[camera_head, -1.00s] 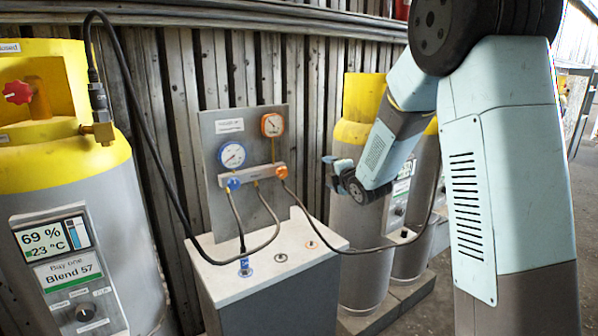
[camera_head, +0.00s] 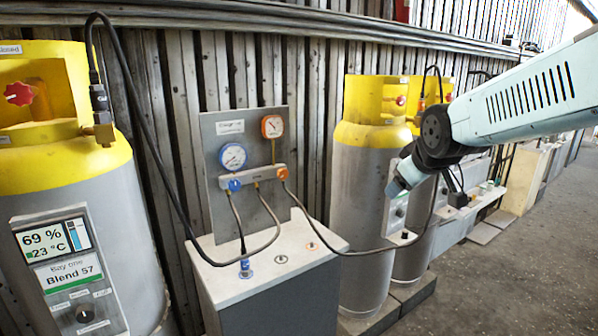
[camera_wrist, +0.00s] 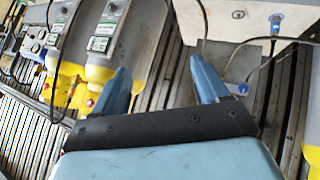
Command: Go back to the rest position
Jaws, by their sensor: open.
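My gripper (camera_wrist: 163,84) is open and empty in the wrist view, its two blue fingers spread apart with nothing between them. In the head view my gripper end (camera_head: 397,186) is small and partly hidden by my wrist, in front of the grey cylinders with yellow tops (camera_head: 366,190) right of centre. My arm reaches in from the right edge. I cannot tell from the pictures how far my gripper is from the cylinders; no contact shows.
A gauge panel (camera_head: 210,150) stands on a grey cabinet (camera_head: 275,295) with dark hoses. A large cylinder (camera_head: 90,200) labelled "Blend 57" is at left. A dark hose (camera_head: 362,250) runs from the panel to the right-hand cylinders. Open floor (camera_head: 510,275) lies at lower right.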

